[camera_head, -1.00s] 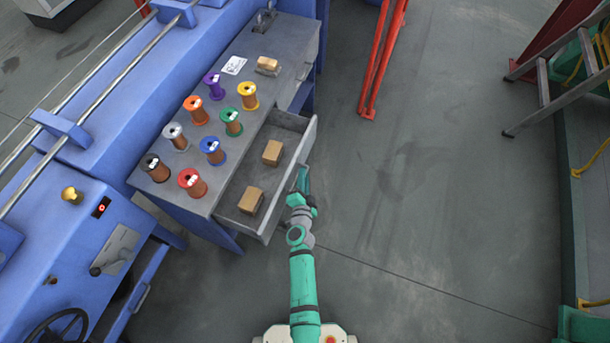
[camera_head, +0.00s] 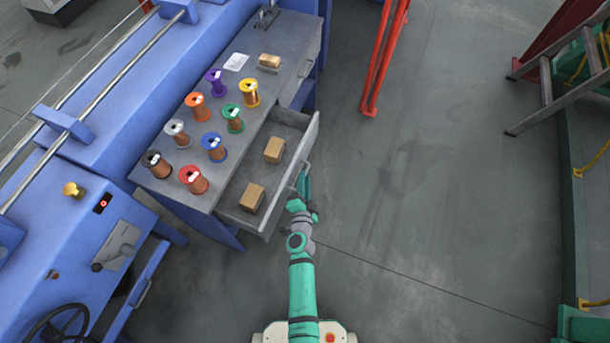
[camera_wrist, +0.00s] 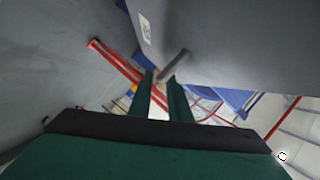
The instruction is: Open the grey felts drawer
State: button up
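A grey drawer (camera_head: 234,216) under the grey bench top stands pulled out, with two brown boxes (camera_head: 274,150) (camera_head: 252,197) inside. Its front carries a bar handle (camera_head: 305,167). My gripper (camera_head: 304,184) is at the outer side of this front, close to the handle. In the wrist view, the two green fingers (camera_wrist: 161,92) are apart with a gap between them. The grey handle (camera_wrist: 174,67) shows at the fingertips, and a small white label (camera_wrist: 145,28) is on the grey face. I cannot read the label or tell whether the fingers touch the handle.
A second handle (camera_head: 306,68) is on the bench's far front. A red frame (camera_head: 377,65) stands beyond. The floor (camera_head: 430,200) to the right is clear.

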jog(key=v, duration=0.7)
jog(key=shift+s, duration=0.25)
jog(key=s+r+n, duration=0.3)
jog(key=s+r, duration=0.1)
jog(key=s, duration=0.5)
jog(key=s+r+n, duration=0.3)
jog(key=s+r, duration=0.2)
jog(key=s, duration=0.4)
jog(key=s+r+n, duration=0.6)
jog(key=s+r, duration=0.5)
jog(key=r, duration=0.3)
jog(key=shift+d+r+y, duration=0.2)
jog(key=shift+r+y, duration=0.15)
jog(key=shift+y, duration=0.05)
jog(key=shift+s, duration=0.2)
